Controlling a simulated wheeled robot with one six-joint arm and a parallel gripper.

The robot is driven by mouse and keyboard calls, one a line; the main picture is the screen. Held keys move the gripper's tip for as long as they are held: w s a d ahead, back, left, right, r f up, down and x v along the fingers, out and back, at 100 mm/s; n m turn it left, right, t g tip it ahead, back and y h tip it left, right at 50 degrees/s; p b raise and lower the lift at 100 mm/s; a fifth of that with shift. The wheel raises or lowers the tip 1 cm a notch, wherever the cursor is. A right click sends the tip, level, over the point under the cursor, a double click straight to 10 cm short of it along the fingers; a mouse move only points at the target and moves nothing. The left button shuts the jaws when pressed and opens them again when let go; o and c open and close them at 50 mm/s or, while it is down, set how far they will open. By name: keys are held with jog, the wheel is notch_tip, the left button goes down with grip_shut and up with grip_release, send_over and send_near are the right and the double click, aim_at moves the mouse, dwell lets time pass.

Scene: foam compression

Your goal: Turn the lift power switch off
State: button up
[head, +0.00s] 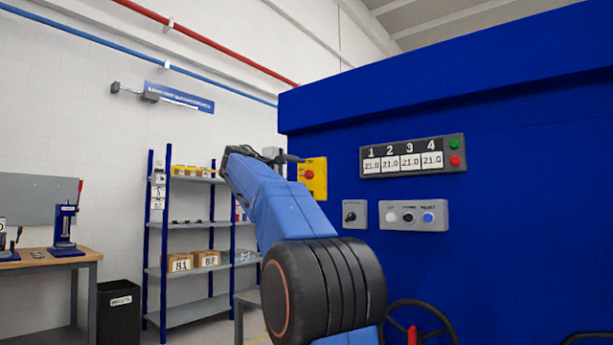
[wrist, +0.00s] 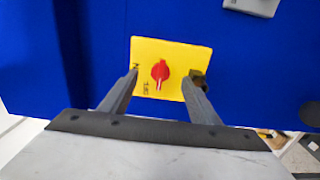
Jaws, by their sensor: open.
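The lift power switch is a red rotary knob (head: 309,174) on a yellow plate (head: 321,185) on the blue cabinet wall. In the wrist view the red knob (wrist: 160,71) sits near the middle of the yellow plate (wrist: 174,48), between my two fingers. Its pale pointer mark points down in that picture. Small dark lettering on the plate is too blurred to read. My gripper (wrist: 166,80) is open and empty, facing the plate; in the head view it (head: 292,158) is just left of the knob. I cannot tell how far the fingertips are from the plate.
A grey display panel (head: 412,157) with green and red buttons is right of the switch. Below are a small black-knob box (head: 355,214) and a button box (head: 414,215). A handwheel (head: 421,318) stands low in front. Shelves (head: 190,225) and a bin (head: 119,313) are left.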

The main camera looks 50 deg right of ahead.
jog(key=a, duration=0.5)
jog(key=shift+s+a, duration=0.25)
jog(key=shift+a, duration=0.1)
dwell(0.7)
jog(key=s+a+f+t+y, duration=0.1)
jog(key=s+a+f+y, duration=0.5)
jog(key=f, duration=1.4)
jog(key=s+a+f+t+y, duration=0.1)
jog(key=s+a+f+y, duration=0.5)
jog(key=s+a+f, duration=0.7)
jog(key=s+a+f+m+t+y, duration=0.1)
jog(key=s+a+f+y, duration=0.5)
jog(key=a+f, duration=1.3)
jog(key=s+f, duration=0.4)
jog(key=f, duration=0.5)
jog(key=shift+s+a+f, duration=0.15)
jog(key=shift+s+f, duration=0.1)
